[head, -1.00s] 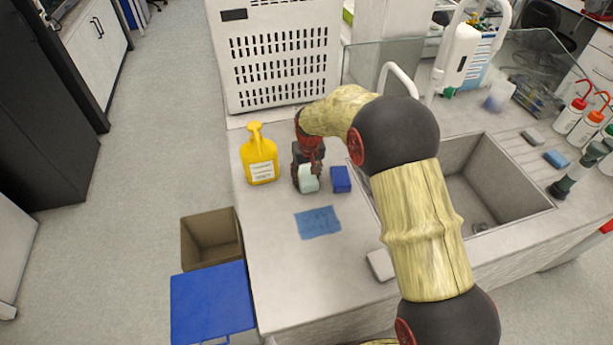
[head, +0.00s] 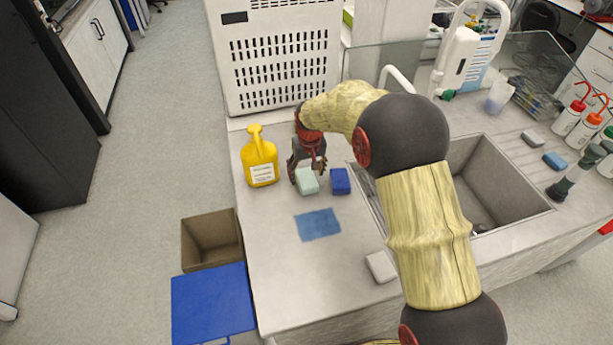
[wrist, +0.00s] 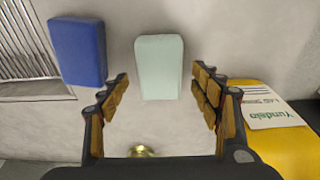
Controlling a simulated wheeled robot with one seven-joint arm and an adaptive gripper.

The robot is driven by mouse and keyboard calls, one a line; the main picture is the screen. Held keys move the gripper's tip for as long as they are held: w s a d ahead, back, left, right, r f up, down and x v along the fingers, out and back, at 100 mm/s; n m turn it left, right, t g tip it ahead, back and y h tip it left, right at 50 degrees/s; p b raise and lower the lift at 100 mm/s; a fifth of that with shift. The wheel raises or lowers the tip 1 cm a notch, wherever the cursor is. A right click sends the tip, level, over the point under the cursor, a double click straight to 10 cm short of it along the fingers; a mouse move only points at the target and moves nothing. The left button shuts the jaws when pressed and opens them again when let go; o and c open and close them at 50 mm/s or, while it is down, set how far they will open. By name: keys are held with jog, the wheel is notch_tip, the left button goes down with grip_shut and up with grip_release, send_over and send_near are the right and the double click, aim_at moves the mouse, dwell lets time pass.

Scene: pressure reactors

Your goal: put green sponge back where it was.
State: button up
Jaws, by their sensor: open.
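The pale green sponge (head: 307,181) lies on the counter between the yellow bottle and the blue sponge. It also shows in the wrist view (wrist: 159,66), upright in the picture, with bare counter around it. My gripper (head: 307,172) is open just behind and over the green sponge in the head view. In the wrist view my gripper (wrist: 160,90) has its fingers spread wide on either side of the sponge's near end, with gaps and no contact visible.
A blue sponge (head: 340,181) lies close to the right of the green one. A yellow bottle (head: 260,162) stands to the left. A blue cloth (head: 318,224) lies in front. The sink (head: 490,185) is to the right, with a white block (head: 380,267) near the counter's front.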

aim_at(308, 182)
notch_tip(308, 182, up, 9)
jog(key=s+p, duration=0.1)
jog(key=shift+s+d+f+p, duration=0.15)
jog(key=shift+f+p, duration=0.05)
jog(key=shift+p, duration=0.2)
jog(key=shift+r, duration=0.1)
jog(key=s+d+r+m+t, duration=0.1)
jog(key=s+d+r, duration=0.5)
jog(key=s+r, duration=0.15)
jog(key=s+d+r+m+t, duration=0.1)
jog(key=s+d+r, duration=0.55)
jog(key=r, duration=0.25)
jog(key=s+d+r+t, duration=0.1)
jog(key=s+d, duration=0.2)
jog(key=s, duration=0.8)
jog(key=s+d+r+m, duration=0.1)
jog(key=s+d, duration=0.2)
jog(key=s, duration=0.8)
jog(key=shift+s+d+t, duration=0.2)
jog(key=shift+d+t, duration=0.05)
jog(key=shift+t, duration=0.15)
